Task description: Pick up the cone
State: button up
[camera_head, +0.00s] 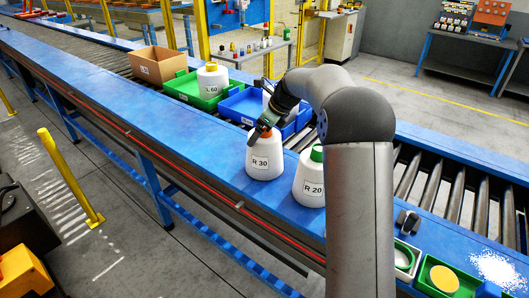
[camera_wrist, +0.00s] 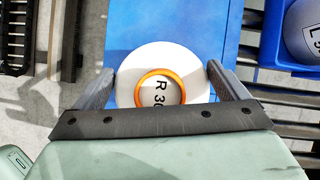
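The white cone labelled R 30 (camera_head: 264,163), with an orange top, stands upright on the blue table edge (camera_head: 200,150). My gripper (camera_head: 265,126) is right above its top in the head view. In the wrist view the cone (camera_wrist: 135,62) is seen from above with its orange ring (camera_wrist: 158,72). My gripper's two fingers (camera_wrist: 160,70) are spread wide, one on each side of the cone. I cannot tell if they touch it. A second white cone, R 20 (camera_head: 309,187), with a green top, stands just to the right.
A white L 60 cone (camera_head: 212,80) stands in a green tray (camera_head: 182,88). A blue tray (camera_head: 238,108) sits behind my gripper; a whitish cone (camera_wrist: 304,28) is in it. A cardboard box (camera_head: 158,66) stands farther back. Small trays lie at front right. The table left of R 30 is clear.

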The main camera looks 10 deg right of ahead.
jog(key=shift+r, duration=0.1)
jog(key=c, duration=1.1)
notch_tip(320, 180, up, 10)
jog(key=shift+b, duration=0.6)
